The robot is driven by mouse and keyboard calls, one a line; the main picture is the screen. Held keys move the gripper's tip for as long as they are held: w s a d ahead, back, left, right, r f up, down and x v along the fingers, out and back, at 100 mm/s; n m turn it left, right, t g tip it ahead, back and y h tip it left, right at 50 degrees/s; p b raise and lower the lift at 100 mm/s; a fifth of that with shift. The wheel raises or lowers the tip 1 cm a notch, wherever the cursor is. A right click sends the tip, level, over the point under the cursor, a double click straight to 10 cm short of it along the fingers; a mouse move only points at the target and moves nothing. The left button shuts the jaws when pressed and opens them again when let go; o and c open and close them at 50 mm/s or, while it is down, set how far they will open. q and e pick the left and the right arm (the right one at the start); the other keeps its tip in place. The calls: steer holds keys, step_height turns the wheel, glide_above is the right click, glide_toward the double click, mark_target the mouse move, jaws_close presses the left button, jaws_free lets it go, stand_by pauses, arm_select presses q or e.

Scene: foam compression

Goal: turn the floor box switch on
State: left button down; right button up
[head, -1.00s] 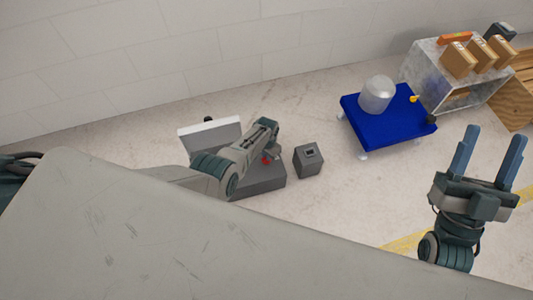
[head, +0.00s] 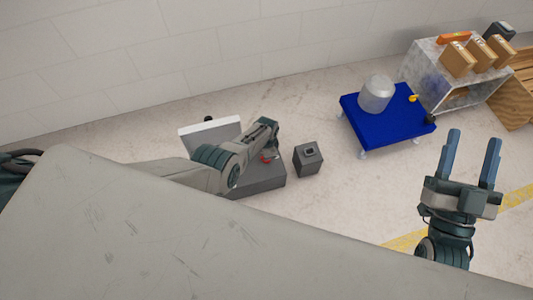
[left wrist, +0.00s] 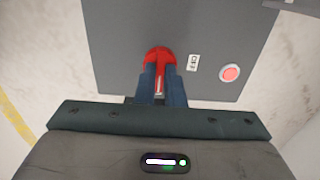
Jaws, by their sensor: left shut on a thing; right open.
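The grey floor box (head: 262,180) sits on the floor left of centre, partly hidden by my left arm. In the left wrist view its face (left wrist: 120,35) carries a red switch handle (left wrist: 158,54), a small white label (left wrist: 193,62) and a round red button (left wrist: 230,72). The label is too small to read surely. My left gripper (left wrist: 161,77) is shut on the red handle, its blue fingers around it. A bit of red shows beside this gripper in the head view. My right gripper (head: 471,155) is open and empty, in front of the blue cart.
A small dark grey box (head: 308,167) stands just right of the floor box. A white panel (head: 195,138) rises behind it. A blue cart (head: 405,130) holds a grey domed object (head: 376,94). A metal crate (head: 422,67) with cartons stands at the back right.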

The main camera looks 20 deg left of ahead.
steer(key=shift+f, duration=0.1)
stand_by(0.3)
arm_select(q)
steer(key=c, duration=1.5)
jaws_free()
steer(key=shift+r+p, duration=0.75)
steer(key=shift+r, duration=0.1)
steer(key=shift+r+p, duration=0.7)
steer(key=shift+r, duration=0.2)
arm_select(e)
step_height(320, 180, down, 14)
steer(key=s+m+g, duration=0.1)
steer(key=g, duration=0.8)
arm_select(q)
step_height(320, 180, up, 2)
steer(key=shift+r+p, duration=0.2)
steer(key=shift+p, duration=0.7)
steer(key=shift+r+p, duration=1.45)
steer(key=shift+r, duration=1)
arm_select(e)
steer(key=s+f+g+h, duration=0.1)
steer(key=s+f+g, duration=0.5)
steer(key=s+g, duration=0.2)
steer(key=shift+s+n, duration=0.2)
steer(key=shift+n, duration=0.2)
